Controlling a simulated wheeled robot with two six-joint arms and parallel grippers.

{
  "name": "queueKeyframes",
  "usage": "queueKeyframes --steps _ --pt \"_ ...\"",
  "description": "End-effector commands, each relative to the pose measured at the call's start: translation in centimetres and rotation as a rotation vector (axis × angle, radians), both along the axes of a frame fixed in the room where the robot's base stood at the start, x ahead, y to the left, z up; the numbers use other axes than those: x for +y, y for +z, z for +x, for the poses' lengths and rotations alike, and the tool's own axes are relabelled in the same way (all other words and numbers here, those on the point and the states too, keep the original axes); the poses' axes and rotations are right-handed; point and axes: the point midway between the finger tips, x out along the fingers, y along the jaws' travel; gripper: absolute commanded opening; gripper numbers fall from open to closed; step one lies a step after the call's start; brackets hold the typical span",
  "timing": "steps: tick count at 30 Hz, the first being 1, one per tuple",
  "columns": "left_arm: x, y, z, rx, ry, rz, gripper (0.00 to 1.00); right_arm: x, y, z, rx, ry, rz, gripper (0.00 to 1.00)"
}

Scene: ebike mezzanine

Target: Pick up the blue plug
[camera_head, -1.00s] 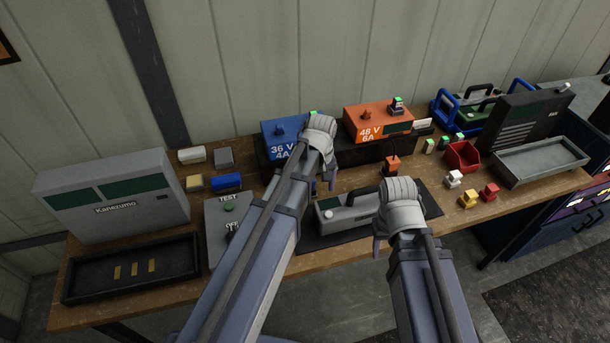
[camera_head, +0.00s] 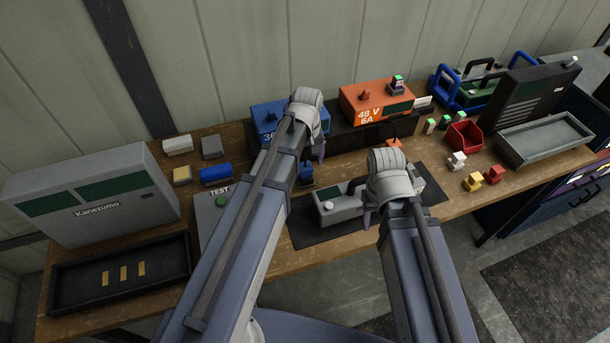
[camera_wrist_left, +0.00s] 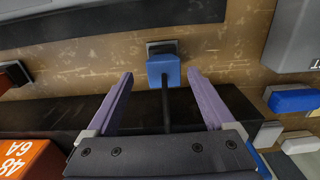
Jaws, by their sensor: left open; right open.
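The blue plug (camera_head: 306,173) stands on the wooden bench in front of the blue 36 V charger (camera_head: 268,116). In the left wrist view the blue plug (camera_wrist_left: 163,71) has a dark square part at its far end and a dark cable running toward my gripper. My left gripper (camera_head: 312,155) is open above and beside the plug. In the left wrist view its fingertips (camera_wrist_left: 160,78) lie either side of the plug's line; contact is not visible. My right gripper (camera_head: 370,212) is open and empty over the grey battery (camera_head: 346,205), its fingers partly hidden by its wrist.
The orange 48 V charger (camera_head: 374,100) stands behind, with an orange plug (camera_head: 394,143) before it. A grey test box (camera_head: 212,215) is left of my left arm. A red bin (camera_head: 464,136) and several small blocks are right. A black tray (camera_head: 70,291) lies front left.

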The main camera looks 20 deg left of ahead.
Motion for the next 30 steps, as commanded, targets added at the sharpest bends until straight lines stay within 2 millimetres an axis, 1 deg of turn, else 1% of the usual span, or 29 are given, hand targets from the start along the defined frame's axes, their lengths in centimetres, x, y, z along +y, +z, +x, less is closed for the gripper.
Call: queueKeyframes --steps 1,6,10,21,24,30 --pt "0.0 -0.6 0.0 0.0 0.0 0.0 0.88 0.0 -0.6 0.0 0.0 0.0 0.0 0.5" --pt "0.0 -0.5 0.0 0.0 0.0 0.0 0.88 0.0 -0.5 0.0 0.0 0.0 0.0 0.5" --pt "0.1 -1.2 -0.1 0.0 0.0 0.0 0.88 0.0 -1.2 0.0 0.0 0.0 0.0 0.5" --pt "0.4 -5.5 -0.4 0.0 0.0 0.0 0.88 0.0 -5.5 0.0 0.0 0.0 0.0 0.5" --pt "0.4 -5.8 -0.4 0.0 0.0 0.0 0.88 0.0 -5.8 0.0 0.0 0.0 0.0 0.5" --pt "0.4 -5.5 -0.4 0.0 0.0 0.0 0.88 0.0 -5.6 0.0 0.0 0.0 0.0 0.5"
